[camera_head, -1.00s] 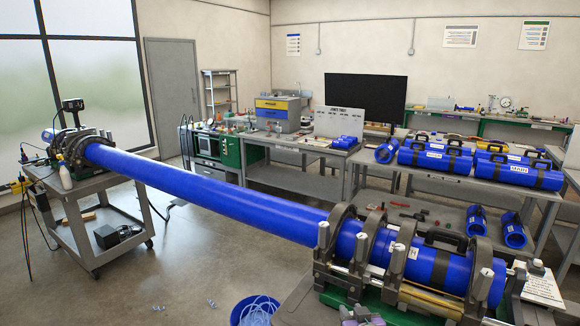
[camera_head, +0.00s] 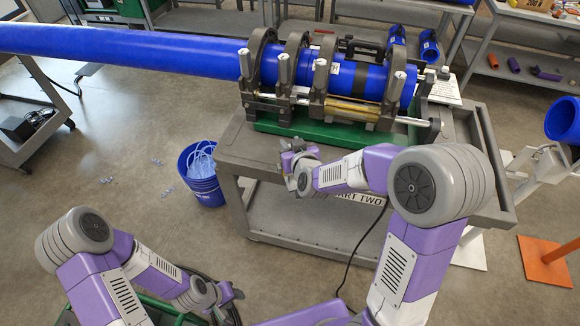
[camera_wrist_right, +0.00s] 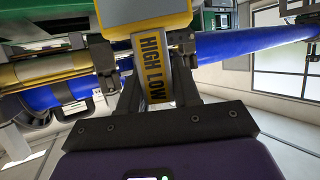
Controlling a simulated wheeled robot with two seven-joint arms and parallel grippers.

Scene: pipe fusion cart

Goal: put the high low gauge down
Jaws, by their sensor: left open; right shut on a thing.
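The high low gauge (camera_wrist_right: 150,68) shows in the right wrist view, a yellow body with a narrow yellow shank lettered HIGH LOW. My right gripper (camera_wrist_right: 152,88) is shut on that shank. In the head view my right gripper (camera_head: 290,150) is over the near left edge of the cart (camera_head: 300,219), in front of the green-based clamp machine (camera_head: 335,134). The gauge is too small or hidden to make out there. My left gripper (camera_head: 236,293) is open and low at the lower left, away from the cart.
A long blue pipe (camera_head: 140,46) runs left from the clamps. A blue bucket (camera_head: 200,178) with pale coiled strips stands on the floor left of the cart. Small scraps (camera_head: 164,189) lie nearby. A bare strip of cart top (camera_head: 240,140) shows left of my right gripper.

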